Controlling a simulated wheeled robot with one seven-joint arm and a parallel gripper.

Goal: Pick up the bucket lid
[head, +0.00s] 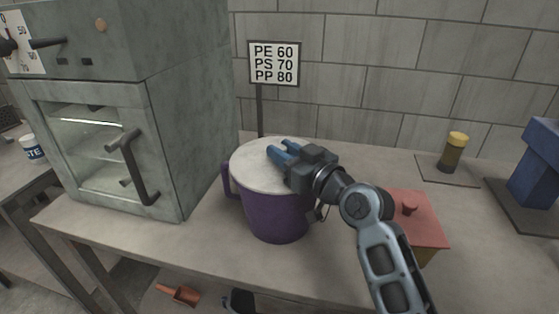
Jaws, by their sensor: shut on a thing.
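A purple bucket (275,215) with a side handle stands on the bench, right of the oven. A pale, round lid (252,170) covers its top. My gripper (277,151) reaches over the lid from the right, with its blue fingers low over the lid's middle. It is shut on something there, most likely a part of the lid. The fingers and gripper body hide what is between them. The lid looks seated on the bucket's rim, with no clear gap.
A grey oven (180,110) with a door handle stands close at left. A sign (274,64) on a post rises behind the bucket. A red-lidded box (418,222) is right, near my arm. A yellow-capped cylinder (454,150) stands farther right, by a blue device (535,170).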

